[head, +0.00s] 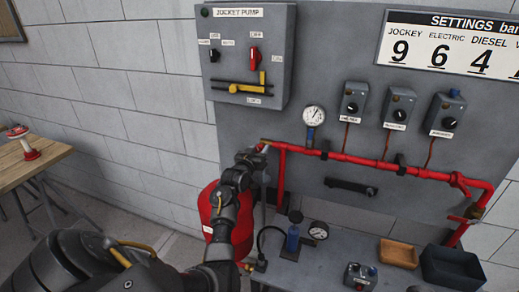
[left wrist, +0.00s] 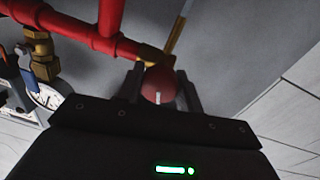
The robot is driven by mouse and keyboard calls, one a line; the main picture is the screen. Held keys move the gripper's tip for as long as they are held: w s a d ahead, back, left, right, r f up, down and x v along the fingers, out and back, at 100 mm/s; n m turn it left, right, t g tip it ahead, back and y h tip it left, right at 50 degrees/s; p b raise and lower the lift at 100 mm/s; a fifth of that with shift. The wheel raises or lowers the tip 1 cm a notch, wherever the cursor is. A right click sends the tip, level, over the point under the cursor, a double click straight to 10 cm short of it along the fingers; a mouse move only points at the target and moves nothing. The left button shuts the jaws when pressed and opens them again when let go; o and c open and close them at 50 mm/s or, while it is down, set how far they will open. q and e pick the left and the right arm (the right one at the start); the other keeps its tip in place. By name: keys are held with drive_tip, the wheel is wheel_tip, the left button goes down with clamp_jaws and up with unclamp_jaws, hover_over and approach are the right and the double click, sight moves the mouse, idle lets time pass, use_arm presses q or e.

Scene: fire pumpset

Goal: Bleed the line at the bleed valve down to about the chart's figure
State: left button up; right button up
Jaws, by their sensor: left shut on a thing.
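The bleed valve sits at the left end of the red pipe (head: 345,157). In the left wrist view it shows as a brass fitting (left wrist: 150,55) with a round red knob (left wrist: 158,86). My left gripper (left wrist: 160,90) is shut on this red knob, one finger on each side. In the head view my left gripper (head: 256,156) hides most of the valve. The line gauge (head: 313,115) is white, above the pipe; its needle is too small to read surely. The settings chart (head: 455,45) reads jockey 9, electric 6, diesel 4, in bar. My right gripper is not in view.
The jockey pump panel (head: 230,90) is upper left. Several grey switch boxes (head: 397,106) hang above the pipe. The bench (head: 325,262) holds a loose gauge (head: 318,230), a wooden tray (head: 398,254) and a dark bin (head: 452,268). A red tank (head: 240,225) stands behind my left arm.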

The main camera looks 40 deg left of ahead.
use_arm(q)
drive_tip(key=o, duration=1)
drive_tip(key=shift+c, duration=0.2)
drive_tip(key=b+v, duration=0.3)
drive_tip(key=v, duration=0.7)
drive_tip(key=shift+s, duration=0.35)
drive_tip(key=shift+d, duration=0.2)
